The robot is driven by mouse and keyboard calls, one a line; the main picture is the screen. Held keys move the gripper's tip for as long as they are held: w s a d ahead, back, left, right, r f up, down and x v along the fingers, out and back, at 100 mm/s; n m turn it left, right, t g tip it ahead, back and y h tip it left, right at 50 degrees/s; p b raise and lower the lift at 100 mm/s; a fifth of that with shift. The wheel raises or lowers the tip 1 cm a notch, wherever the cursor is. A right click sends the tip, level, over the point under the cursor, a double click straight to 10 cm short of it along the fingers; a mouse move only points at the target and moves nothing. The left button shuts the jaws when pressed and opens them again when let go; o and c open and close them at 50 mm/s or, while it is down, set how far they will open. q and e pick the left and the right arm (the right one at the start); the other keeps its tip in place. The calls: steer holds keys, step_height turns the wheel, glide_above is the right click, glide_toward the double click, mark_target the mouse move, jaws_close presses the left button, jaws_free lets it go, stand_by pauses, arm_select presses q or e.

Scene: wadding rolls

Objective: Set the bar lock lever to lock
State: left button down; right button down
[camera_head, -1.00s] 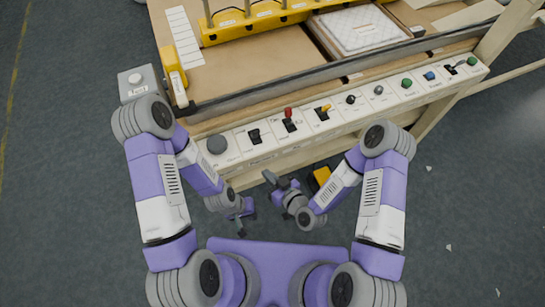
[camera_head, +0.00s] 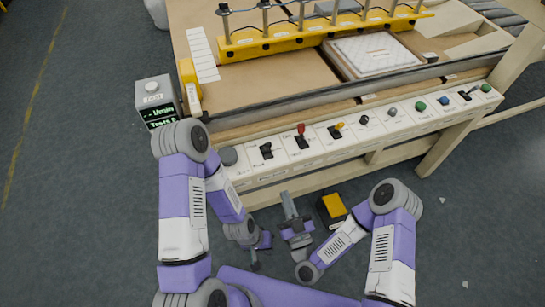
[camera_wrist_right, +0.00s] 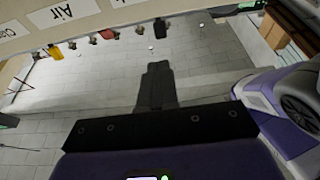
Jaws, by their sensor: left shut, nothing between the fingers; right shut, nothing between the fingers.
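A white control panel (camera_head: 285,165) runs along the bench's front edge. The labels are too small to tell which is the bar lock lever. My right gripper (camera_head: 286,197) is shut and empty just below the panel's front edge, apart from the levers. It is dark and shut in the right wrist view (camera_wrist_right: 157,68). My left gripper (camera_head: 259,255) is shut and empty, lower and left of the right one.
The panel also has a grey round button (camera_head: 228,156) and several coloured knobs, such as a blue one (camera_head: 444,101). A box with a lit screen (camera_head: 158,114) stands at the left corner. A yellow object (camera_head: 333,208) lies under the panel. Open floor surrounds the bench.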

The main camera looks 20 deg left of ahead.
mark_target(268, 148)
steer(key=b+x, duration=0.1)
steer(key=x, duration=1.2)
steer(key=shift+w+a+r, duration=0.15)
steer(key=shift+w+a, duration=0.05)
steer(key=shift+w, duration=0.1)
